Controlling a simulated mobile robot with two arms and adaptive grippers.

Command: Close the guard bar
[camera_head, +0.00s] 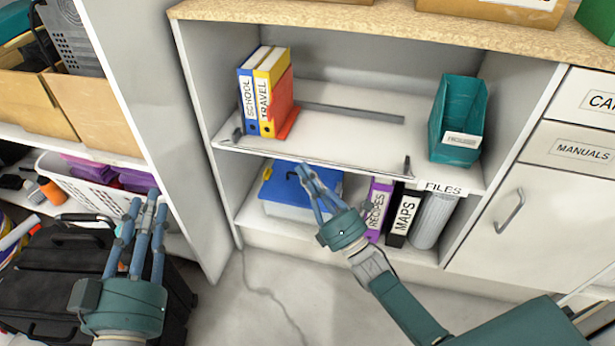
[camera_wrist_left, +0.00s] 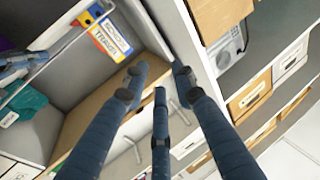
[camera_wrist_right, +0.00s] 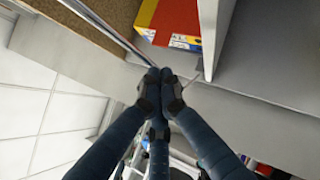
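The guard bar (camera_head: 345,170) is a thin metal rod along the front edge of the upper shelf, with a small upright bracket near each end. It also shows as a shiny rod in the right wrist view (camera_wrist_right: 107,30). My right gripper (camera_head: 306,172) is in front of the shelf edge, at the bar in the head view. Its fingertips (camera_wrist_right: 158,76) are together, overlapping the bar's line in the picture. I cannot tell whether they grip it. My left gripper (camera_head: 150,203) is open and empty, left of the cabinet, with its fingers spread in the left wrist view (camera_wrist_left: 159,88).
The upper shelf holds blue and yellow binders (camera_head: 262,95), a red item (camera_head: 282,105), a dark strip (camera_head: 352,113) and a teal bin (camera_head: 462,118). Below are a blue-lidded box (camera_head: 290,195) and binders (camera_head: 401,215). A black case (camera_head: 60,270) stands at left.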

